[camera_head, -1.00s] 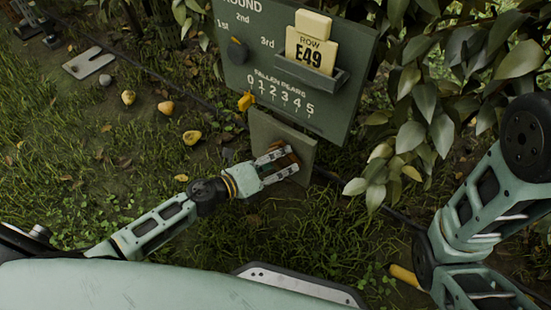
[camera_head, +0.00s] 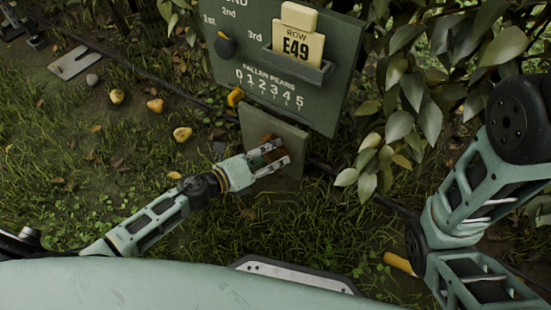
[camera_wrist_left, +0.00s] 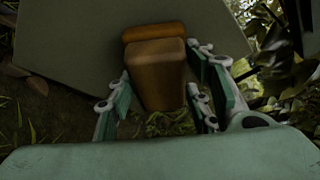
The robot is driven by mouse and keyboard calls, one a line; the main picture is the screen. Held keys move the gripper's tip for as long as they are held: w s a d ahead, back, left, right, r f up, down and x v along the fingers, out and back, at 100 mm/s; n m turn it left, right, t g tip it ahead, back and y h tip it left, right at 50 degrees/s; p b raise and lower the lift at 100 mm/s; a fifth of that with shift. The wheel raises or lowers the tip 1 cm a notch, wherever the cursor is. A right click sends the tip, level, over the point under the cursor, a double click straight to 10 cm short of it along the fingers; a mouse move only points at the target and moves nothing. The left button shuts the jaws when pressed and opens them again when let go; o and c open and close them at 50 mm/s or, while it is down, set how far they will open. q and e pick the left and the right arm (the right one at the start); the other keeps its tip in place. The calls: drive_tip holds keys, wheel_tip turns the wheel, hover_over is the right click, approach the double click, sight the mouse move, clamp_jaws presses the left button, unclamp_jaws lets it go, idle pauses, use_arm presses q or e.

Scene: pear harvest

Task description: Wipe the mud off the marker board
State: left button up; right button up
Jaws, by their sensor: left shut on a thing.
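The green marker board (camera_head: 345,75) stands at the upper middle of the head view, with number markings and a row tag. A smaller plain green panel (camera_head: 290,138) sits below it. My left gripper (camera_head: 272,152) is in front of this panel, shut on a brown block (camera_wrist_left: 160,75). In the left wrist view, the block lies between the fingers and in front of the green panel (camera_wrist_left: 75,50). I cannot tell whether the block touches the panel. No mud is clearly told apart on the visible faces. My right arm shows at the right; its gripper is out of view.
The row tag (camera_head: 297,45) sits in a holder on the board. A dark knob (camera_head: 225,45) and a yellow pointer (camera_head: 235,97) are on its left side. Several fallen pears, one at the left (camera_head: 182,134), lie on the grass. Leafy branches (camera_head: 400,100) crowd the board's right side.

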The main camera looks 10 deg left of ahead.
use_arm(q)
drive_tip(key=shift+w+a+r, duration=0.35)
drive_tip(key=shift+w+a, duration=0.2)
drive_tip(key=shift+a, duration=0.05)
drive_tip(key=shift+s+a+f, duration=0.1)
drive_tip(key=shift+s+a, duration=0.2)
drive_tip(key=shift+s, duration=0.7)
drive_tip(key=shift+s+a+f, duration=0.1)
drive_tip(key=shift+s+a, duration=0.15)
drive_tip(key=shift+s, duration=0.8)
drive_tip(key=shift+s+a, duration=0.3)
drive_tip(key=shift+s, duration=0.7)
drive_tip(key=shift+s+a+b, duration=0.2)
drive_tip(key=shift+s+a, duration=0.05)
drive_tip(key=shift+s, duration=0.45)
drive_tip(key=shift+s+a+b, duration=0.15)
drive_tip(key=shift+s+a, duration=0.05)
drive_tip(key=shift+s, duration=0.5)
